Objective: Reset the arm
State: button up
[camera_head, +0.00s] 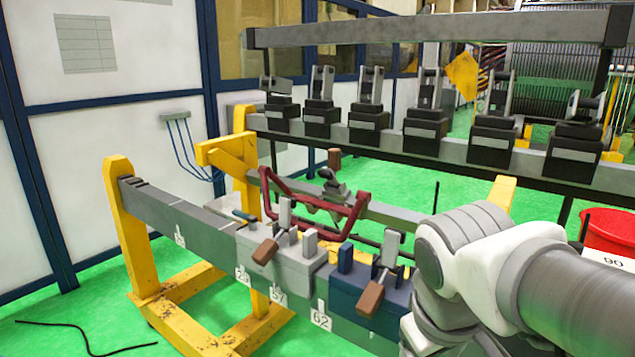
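My arm comes in from the right edge, with its white and grey links in front of the winding bench. My gripper is not visible; the end of the arm runs out of the picture at the bottom right. A dark red coil (313,205) sits over the yellow-legged bench, behind the clamps. A grey clamp block (290,262) with a brown handle and a blue clamp block (352,290) with a brown handle sit on the grey rail (205,232) of the bench.
A grey upper beam (440,27) and a lower rack bearing several black clamps (425,125) stand behind. A red bucket (608,232) is at the right edge. A black cable (85,345) lies on the green floor, which is open at lower left. White panels line the left.

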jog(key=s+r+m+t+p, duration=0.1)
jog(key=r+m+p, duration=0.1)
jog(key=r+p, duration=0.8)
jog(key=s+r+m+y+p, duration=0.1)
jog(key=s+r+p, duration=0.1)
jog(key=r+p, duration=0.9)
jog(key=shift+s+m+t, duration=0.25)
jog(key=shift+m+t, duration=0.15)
